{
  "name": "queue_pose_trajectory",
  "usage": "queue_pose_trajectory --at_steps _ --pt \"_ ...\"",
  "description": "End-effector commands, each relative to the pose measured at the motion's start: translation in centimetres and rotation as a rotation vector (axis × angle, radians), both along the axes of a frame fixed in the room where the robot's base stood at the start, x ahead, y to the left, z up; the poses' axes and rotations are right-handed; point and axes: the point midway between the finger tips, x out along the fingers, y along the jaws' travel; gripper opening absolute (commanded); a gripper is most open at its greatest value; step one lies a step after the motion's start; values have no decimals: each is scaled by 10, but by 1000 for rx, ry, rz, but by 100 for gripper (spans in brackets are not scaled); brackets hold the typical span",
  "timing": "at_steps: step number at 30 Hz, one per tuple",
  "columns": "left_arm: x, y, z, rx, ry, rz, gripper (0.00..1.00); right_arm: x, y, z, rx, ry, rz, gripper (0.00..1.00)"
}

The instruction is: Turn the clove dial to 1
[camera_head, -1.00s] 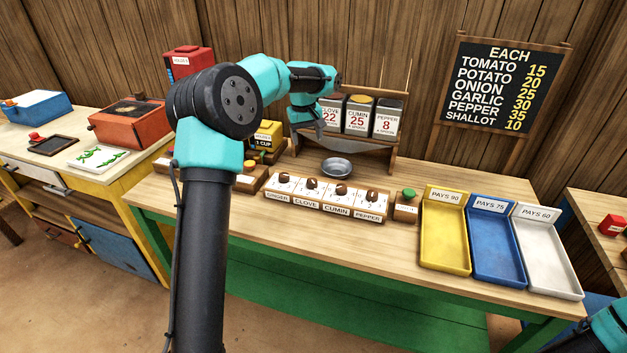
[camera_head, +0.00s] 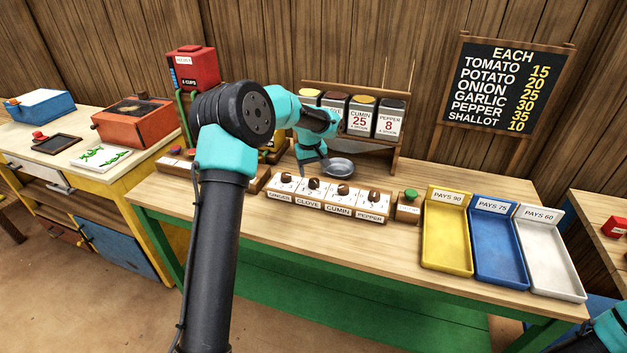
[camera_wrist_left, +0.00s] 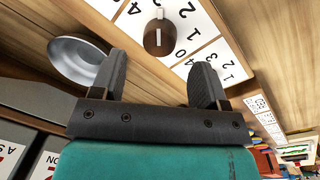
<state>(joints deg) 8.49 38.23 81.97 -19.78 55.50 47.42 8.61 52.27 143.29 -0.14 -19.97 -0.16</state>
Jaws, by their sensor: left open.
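The clove dial (camera_head: 314,184) is a dark brown knob on a white numbered plate, second from left in a wooden row. My left gripper (camera_head: 312,170) is open just behind this row, near the clove dial, with no visible contact. The left wrist view shows my open fingers (camera_wrist_left: 163,80) with nothing between them. Beyond them is a brown knob (camera_wrist_left: 158,38) with a white pointer toward the picture's top; 2, 1 and 0 stand to its right. I cannot fully tell that it is the clove knob. No right gripper jaws show.
The ginger (camera_head: 286,178), cumin (camera_head: 343,190) and pepper (camera_head: 373,196) dials share the row. A metal bowl (camera_head: 340,167) stands close behind, right of my gripper. A green button (camera_head: 410,194) is right of the row. Yellow, blue and white trays fill the table's right side.

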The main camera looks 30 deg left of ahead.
Motion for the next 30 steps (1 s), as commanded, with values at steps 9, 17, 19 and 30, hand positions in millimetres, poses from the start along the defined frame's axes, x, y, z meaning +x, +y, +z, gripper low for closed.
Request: queue_pose_trajectory --at_steps 9,17,19,30 --pt "2 -2 -43 -1 2 0 68 0 0 0 0 0 0 43" --pt "2 -3 -48 0 0 0 68 0 0 0 0 0 0 43" --pt "2 -3 -48 0 0 0 68 0 0 0 0 0 0 43" --pt "2 -2 -48 0 0 0 37 0 0 0 0 0 0 43"
